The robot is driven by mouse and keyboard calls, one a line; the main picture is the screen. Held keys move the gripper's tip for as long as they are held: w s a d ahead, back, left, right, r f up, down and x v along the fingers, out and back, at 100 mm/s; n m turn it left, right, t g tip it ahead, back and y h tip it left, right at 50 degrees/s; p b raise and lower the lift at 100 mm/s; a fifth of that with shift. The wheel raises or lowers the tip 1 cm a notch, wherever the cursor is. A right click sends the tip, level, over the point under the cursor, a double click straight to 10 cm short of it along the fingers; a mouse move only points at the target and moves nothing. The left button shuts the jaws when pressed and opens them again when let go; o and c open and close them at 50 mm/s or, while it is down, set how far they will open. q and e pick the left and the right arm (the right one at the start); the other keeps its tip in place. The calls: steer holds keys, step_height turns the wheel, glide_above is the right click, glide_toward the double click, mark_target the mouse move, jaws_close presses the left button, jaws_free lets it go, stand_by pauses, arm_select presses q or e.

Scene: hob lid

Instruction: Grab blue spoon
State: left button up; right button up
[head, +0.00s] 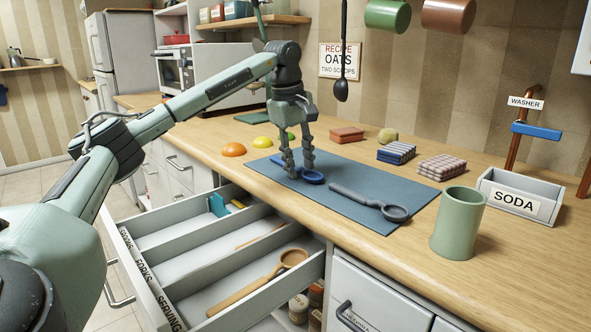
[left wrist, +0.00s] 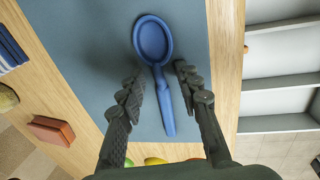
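The blue spoon (head: 313,178) lies on the blue-grey mat (head: 350,228) on the counter. In the left wrist view the blue spoon (left wrist: 153,40) shows its bowl at the top and its handle running down between my fingers. My left gripper (head: 298,168) points down over the spoon, its fingers hiding part of it in the head view. In the left wrist view my left gripper (left wrist: 158,76) is open, with a finger on each side of the handle and gaps between. My right gripper is not in view.
A dark grey spoon (head: 365,199) lies on the mat, right of the gripper. An open drawer (head: 143,270) below holds a wooden spoon (head: 260,284). A green cup (head: 459,222) and a SODA bin (head: 519,199) stand at right. A black ladle (head: 341,89) hangs behind.

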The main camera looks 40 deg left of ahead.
arm_select(q)
steer(key=shift+c, duration=0.2)
jaws_close()
